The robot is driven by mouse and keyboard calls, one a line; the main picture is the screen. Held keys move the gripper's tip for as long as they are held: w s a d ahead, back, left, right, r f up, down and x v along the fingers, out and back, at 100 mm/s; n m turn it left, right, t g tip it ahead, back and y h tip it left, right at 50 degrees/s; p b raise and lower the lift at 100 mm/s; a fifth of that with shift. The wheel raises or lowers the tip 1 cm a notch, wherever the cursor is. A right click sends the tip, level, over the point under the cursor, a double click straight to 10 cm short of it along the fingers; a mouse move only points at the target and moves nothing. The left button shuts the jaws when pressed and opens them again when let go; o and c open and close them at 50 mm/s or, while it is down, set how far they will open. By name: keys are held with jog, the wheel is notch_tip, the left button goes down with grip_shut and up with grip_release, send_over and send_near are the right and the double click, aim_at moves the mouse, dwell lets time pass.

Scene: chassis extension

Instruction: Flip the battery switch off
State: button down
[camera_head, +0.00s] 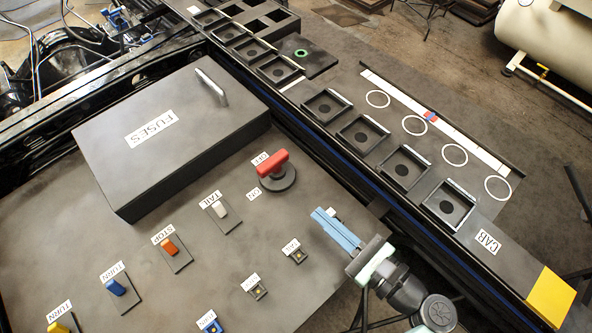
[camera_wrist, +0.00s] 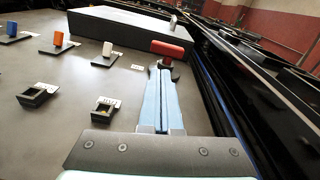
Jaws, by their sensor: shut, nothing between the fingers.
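The battery switch is a red handle (camera_head: 271,162) on a round dark base (camera_head: 281,181), on the grey panel (camera_head: 120,250). Small OFF and ON labels sit beside it; the handle's left end lies near the OFF label (camera_head: 259,159). In the wrist view the red handle (camera_wrist: 168,49) shows just beyond the fingertips. My gripper (camera_head: 316,213) has light blue fingers pressed together with nothing between them. In the head view it is right of and below the switch, apart from it. In the wrist view the fingers (camera_wrist: 163,72) point toward the switch; contact cannot be told.
A dark FUSES box (camera_head: 160,140) stands behind and left of the switch. Toggles labelled TAIL (camera_head: 220,211), STOP (camera_head: 170,248) and TURN (camera_head: 116,287) stand to the left. Small sockets (camera_head: 296,255) lie below. A rail with square trays (camera_head: 362,138) runs along the right.

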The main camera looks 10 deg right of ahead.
aim_at(270, 172)
jog(key=shift+s+d+f+m+t, duration=0.25)
jog(key=shift+s+f+m, duration=0.15)
jog(key=shift+m, duration=0.15)
jog(key=shift+s+d+f+m+t, duration=0.15)
jog(key=shift+s+f+m+t, duration=0.1)
jog(key=shift+s+f+m, duration=0.25)
jog(key=shift+w+r, duration=0.1)
jog(key=shift+r, duration=0.1)
jog(key=shift+w+a, duration=0.35)
jog(key=shift+w, duration=0.05)
jog(key=x, duration=1.3)
jog(key=shift+p, duration=0.4)
